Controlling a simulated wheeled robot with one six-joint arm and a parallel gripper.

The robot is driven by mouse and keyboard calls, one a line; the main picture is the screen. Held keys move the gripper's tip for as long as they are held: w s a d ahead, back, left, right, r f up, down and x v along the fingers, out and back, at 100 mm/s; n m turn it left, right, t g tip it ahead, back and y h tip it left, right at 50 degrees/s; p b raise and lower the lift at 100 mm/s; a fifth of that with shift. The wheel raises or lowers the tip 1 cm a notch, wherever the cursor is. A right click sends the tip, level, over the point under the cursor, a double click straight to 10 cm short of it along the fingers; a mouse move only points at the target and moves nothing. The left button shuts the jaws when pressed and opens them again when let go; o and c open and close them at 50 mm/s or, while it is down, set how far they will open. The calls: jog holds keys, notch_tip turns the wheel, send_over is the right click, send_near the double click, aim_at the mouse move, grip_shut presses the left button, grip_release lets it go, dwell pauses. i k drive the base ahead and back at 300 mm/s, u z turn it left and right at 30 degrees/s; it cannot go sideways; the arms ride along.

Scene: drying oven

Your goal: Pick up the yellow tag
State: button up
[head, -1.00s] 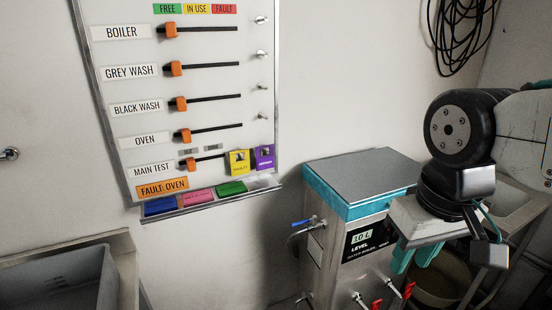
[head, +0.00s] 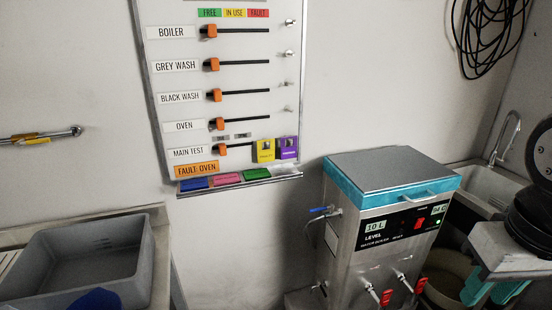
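The yellow tag (head: 263,151) hangs at the lower right of the white wall board (head: 290,100), beside a purple tag (head: 287,148). It has a dark mark on its upper part and small print too blurred to read. My gripper (head: 490,292) is at the lower right, cut by the picture edge, with teal fingers pointing down. The fingers look apart, with nothing seen between them. It is well to the right of the tag, with the steel boiler between them in the picture.
The steel water boiler (head: 385,225) with red-handled taps stands right of the board. A ledge under the board holds blue, pink and green tags (head: 257,175). A grey tub (head: 85,255) is at lower left, below a wall rail (head: 60,133) with yellow pieces. A sink is far right.

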aim_at(268, 155)
jog(key=z, duration=0.25)
jog(key=k, duration=0.1)
jog(key=u, duration=0.8)
jog(key=i, duration=0.95)
jog(key=z, duration=0.05)
jog(key=k, duration=0.5)
jog(key=u, duration=1.35)
jog(key=k, duration=0.6)
jog(key=z, duration=0.7)
jog(key=i, duration=0.45)
jog(key=u, duration=0.1)
